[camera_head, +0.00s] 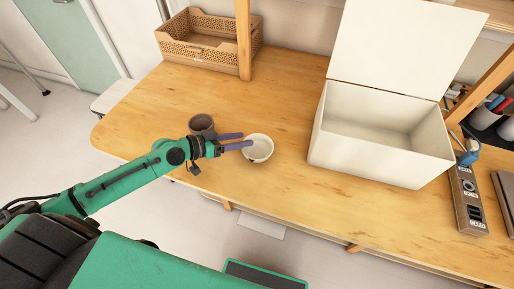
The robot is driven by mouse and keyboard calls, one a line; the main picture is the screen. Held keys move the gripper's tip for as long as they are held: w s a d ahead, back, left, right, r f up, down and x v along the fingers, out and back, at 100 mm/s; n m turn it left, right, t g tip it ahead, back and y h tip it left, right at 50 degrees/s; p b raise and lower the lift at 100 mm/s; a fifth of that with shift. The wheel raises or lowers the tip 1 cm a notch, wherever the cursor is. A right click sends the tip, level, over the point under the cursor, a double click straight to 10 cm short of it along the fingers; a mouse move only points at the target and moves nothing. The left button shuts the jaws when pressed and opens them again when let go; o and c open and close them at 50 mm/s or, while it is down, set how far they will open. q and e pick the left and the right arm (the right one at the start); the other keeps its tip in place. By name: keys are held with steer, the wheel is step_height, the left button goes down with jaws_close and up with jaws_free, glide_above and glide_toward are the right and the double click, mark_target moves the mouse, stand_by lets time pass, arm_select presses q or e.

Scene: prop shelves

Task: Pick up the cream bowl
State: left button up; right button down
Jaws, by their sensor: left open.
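The cream bowl (260,149) sits upright on the wooden table, left of the white box. My left gripper (244,140) comes in from the left and is open, with its two purple fingers pointing right. The nearer fingertip overlaps the bowl's left rim in the picture, and the farther one ends just short of the bowl's upper left side. I cannot tell whether either touches it. A dark grey-brown cup (201,123) stands just behind my left gripper. My right gripper is out of view.
A large white box (372,152) with its lid raised stands right of the bowl. A tan perforated basket (207,50) is at the back left beside a wooden post (243,40). A power strip (467,200) lies at the right. The table front (290,195) is clear.

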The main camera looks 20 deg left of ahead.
mark_target(254, 138)
arm_select(q)
steer(key=p+x, duration=0.1)
steer(key=x, duration=0.2)
steer(key=shift+r, duration=0.15)
steer(key=shift+w+d+f, duration=0.2)
steer(key=shift+d+f, duration=0.05)
steer(key=shift+f, duration=0.05)
jaws_close()
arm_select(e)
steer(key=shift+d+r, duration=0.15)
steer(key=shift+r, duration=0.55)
arm_select(q)
steer(key=shift+s, duration=0.1)
